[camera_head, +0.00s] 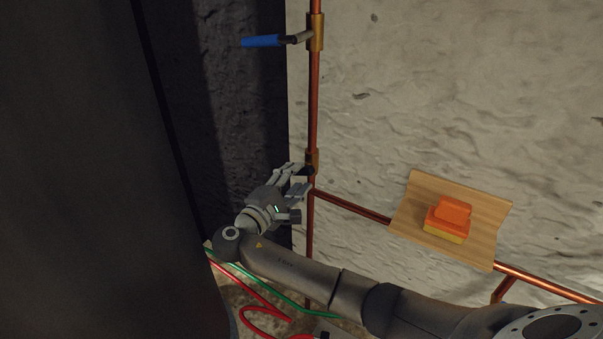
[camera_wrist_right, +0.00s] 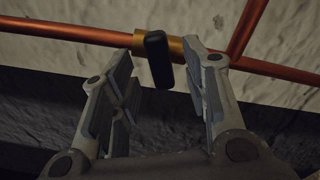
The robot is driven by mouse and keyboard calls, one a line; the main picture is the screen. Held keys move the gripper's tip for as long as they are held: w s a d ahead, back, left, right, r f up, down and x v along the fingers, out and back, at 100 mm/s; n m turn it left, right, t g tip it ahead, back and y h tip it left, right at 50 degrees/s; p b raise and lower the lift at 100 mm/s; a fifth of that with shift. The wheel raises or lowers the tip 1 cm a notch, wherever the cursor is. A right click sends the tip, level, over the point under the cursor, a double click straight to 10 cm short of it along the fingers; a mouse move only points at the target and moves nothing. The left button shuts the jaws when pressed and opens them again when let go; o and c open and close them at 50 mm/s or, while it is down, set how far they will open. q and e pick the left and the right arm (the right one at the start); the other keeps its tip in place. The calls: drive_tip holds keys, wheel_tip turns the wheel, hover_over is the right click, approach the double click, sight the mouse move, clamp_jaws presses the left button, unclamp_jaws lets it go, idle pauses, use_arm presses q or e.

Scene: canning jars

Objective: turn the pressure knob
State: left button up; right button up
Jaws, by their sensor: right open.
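A black knob (camera_wrist_right: 158,60) sits on a brass fitting (camera_wrist_right: 176,49) on the copper pipe in the right wrist view. I take it to be the pressure knob. In the head view the knob (camera_head: 308,171) is small and partly hidden by my fingers. My right gripper (camera_head: 301,180) is open at the fitting. In the right wrist view its fingers (camera_wrist_right: 162,62) stand on either side of the knob, with visible gaps; I cannot tell how deep the knob is between them. My left gripper is not in view.
A blue-handled valve (camera_head: 263,41) is higher on the vertical pipe (camera_head: 314,100). A horizontal pipe (camera_head: 350,208) runs right to a wooden shelf (camera_head: 411,192) holding an orange and yellow block (camera_head: 448,219). Red (camera_head: 256,311) and green (camera_head: 290,300) hoses lie below. A rough wall stands behind.

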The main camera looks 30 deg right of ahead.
sight(301, 174)
drive_tip(key=shift+x, duration=1.85)
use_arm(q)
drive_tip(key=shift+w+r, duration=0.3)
use_arm(e)
clamp_jaws()
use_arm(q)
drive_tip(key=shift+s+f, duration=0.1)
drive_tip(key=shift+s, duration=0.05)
use_arm(e)
drive_tip(key=shift+f, duration=0.1)
